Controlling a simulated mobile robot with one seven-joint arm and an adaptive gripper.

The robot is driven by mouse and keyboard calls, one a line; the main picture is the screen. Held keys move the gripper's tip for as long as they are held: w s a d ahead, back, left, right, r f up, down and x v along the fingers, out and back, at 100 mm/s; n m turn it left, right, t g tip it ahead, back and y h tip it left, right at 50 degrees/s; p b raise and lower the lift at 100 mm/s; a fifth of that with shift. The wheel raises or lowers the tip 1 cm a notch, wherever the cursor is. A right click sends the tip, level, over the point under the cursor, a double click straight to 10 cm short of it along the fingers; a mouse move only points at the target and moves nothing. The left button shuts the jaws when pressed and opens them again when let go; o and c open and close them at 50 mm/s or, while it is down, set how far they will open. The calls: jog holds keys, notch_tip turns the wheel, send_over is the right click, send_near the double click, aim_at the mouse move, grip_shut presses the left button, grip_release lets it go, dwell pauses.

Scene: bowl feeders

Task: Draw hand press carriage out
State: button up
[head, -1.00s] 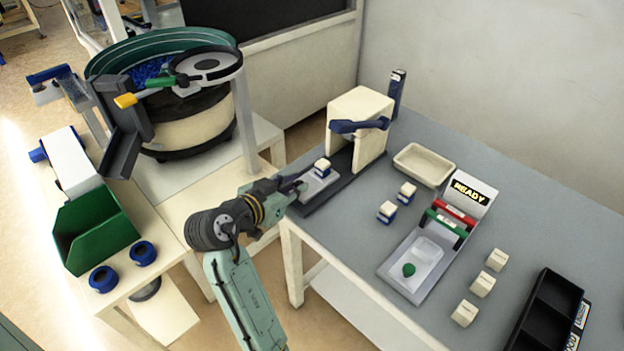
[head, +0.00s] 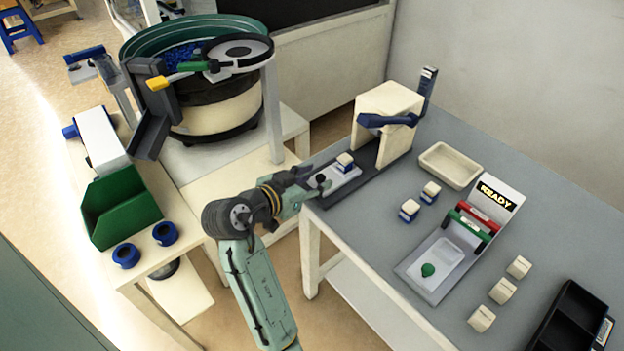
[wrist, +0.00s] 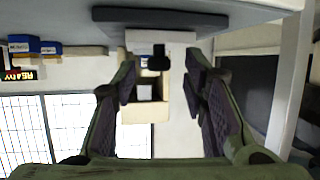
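The hand press (head: 388,108) is a cream block with a blue lever, standing on a dark base at the table's near-left corner. Its light grey carriage (head: 347,176) lies on the base in front of the block, clear of it. A blue-and-cream part (head: 345,162) sits on the carriage. The carriage's black knob (head: 320,181) stands at its outer end. My gripper (head: 306,176) is just left of the knob. In the wrist view my gripper (wrist: 160,88) has its fingers apart, with the dark knob (wrist: 159,58) ahead of the gap and nothing held.
Two blue-and-cream parts (head: 409,210) stand near the press. A cream tray (head: 449,165) and a READY fixture (head: 438,265) lie further right. Several cream blocks (head: 502,291) and a black bin (head: 572,318) are at the right. A bowl feeder (head: 215,100) stands behind left.

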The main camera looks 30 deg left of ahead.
jog(key=v, duration=1.2)
